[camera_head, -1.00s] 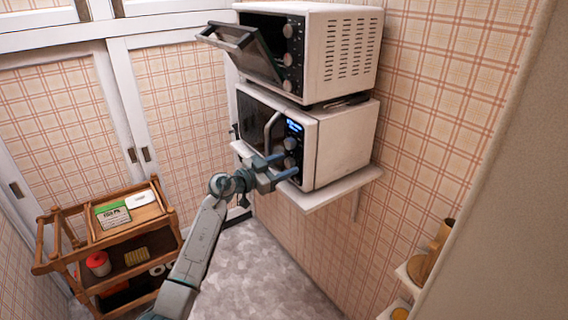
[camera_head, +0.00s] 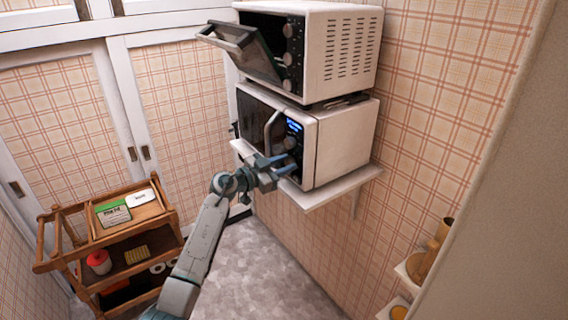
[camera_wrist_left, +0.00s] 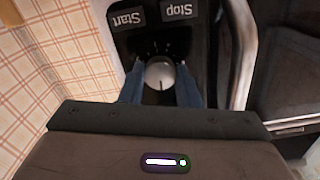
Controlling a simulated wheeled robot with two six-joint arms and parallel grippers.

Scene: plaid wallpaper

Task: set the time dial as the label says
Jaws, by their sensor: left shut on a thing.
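The lower dial (camera_head: 291,161) is on the black control panel of the white lower microwave (camera_head: 345,145). My left gripper (camera_head: 285,165) is at this dial, with its blue fingers shut on it from two sides. In the left wrist view the round grey dial (camera_wrist_left: 160,73) sits between the fingertips, with a dark pointer line and tick marks around it. The Start and Stop buttons read upside down there. A second dial (camera_head: 290,143) and a lit blue display (camera_head: 294,126) are above. A card with a green strip (camera_head: 114,213) lies on the trolley; its writing is too small to read.
A toaster oven (camera_head: 335,50) with its door hanging open stands on the microwave. The microwave rests on a white wall shelf (camera_head: 325,192); its door handle (camera_head: 271,130) is beside the panel. A wooden trolley (camera_head: 160,222) stands at lower left. The floor between is clear.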

